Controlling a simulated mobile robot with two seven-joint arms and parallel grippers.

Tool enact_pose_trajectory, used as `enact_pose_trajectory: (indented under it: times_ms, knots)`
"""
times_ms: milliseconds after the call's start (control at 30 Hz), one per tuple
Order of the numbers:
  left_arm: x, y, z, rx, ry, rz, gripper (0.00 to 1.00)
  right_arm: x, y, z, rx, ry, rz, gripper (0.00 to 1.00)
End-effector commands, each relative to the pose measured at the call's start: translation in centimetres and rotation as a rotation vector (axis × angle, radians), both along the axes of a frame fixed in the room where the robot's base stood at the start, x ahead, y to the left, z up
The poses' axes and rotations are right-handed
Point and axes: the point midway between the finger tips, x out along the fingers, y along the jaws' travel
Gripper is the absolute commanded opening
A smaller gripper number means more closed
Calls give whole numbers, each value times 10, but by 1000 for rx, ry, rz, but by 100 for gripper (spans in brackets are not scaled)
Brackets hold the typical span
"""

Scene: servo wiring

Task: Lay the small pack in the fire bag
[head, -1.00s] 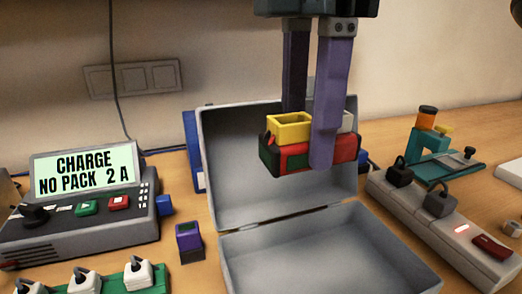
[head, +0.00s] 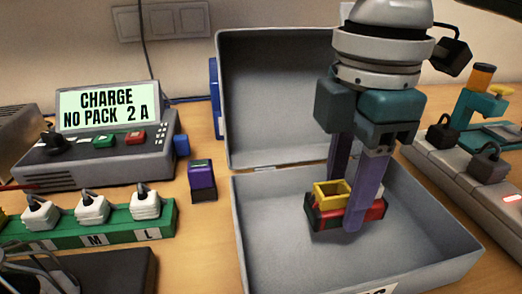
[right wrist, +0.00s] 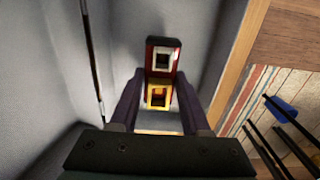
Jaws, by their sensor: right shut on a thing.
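The small pack (head: 324,218) is a red and black block with a yellow socket on top. My right gripper (head: 346,204) is shut on it, with purple fingers on either side, and holds it level low inside the fire bag. In the right wrist view the pack (right wrist: 152,57) sits between the fingertips (right wrist: 160,86), and a white-rimmed socket also shows. The fire bag (head: 268,232) looks like a grey box with its lid (head: 262,110) standing open at the back. I cannot tell if the pack touches its floor. My left gripper is not in view.
A charger (head: 98,150) reading "NO PACK 2 A" stands left. A green strip (head: 115,232) with white plugs lies before it. A small purple block (head: 202,178) stands beside the bag's left wall. A grey power strip (head: 455,178) lies right. The bag's floor around the pack is clear.

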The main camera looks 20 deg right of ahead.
Motion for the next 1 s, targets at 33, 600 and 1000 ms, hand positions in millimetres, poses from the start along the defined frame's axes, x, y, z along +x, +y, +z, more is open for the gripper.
enact_pose_trajectory:
  times_ms: [33, 600, 1000]
  knots:
    - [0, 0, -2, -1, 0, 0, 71, 0, 0, -6, -1, 2, 0, 0]
    - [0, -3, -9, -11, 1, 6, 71, 0, 0, -42, 0, 2, 0, 0]
    - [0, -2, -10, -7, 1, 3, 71, 0, 0, -43, 0, 1, 0, 77]
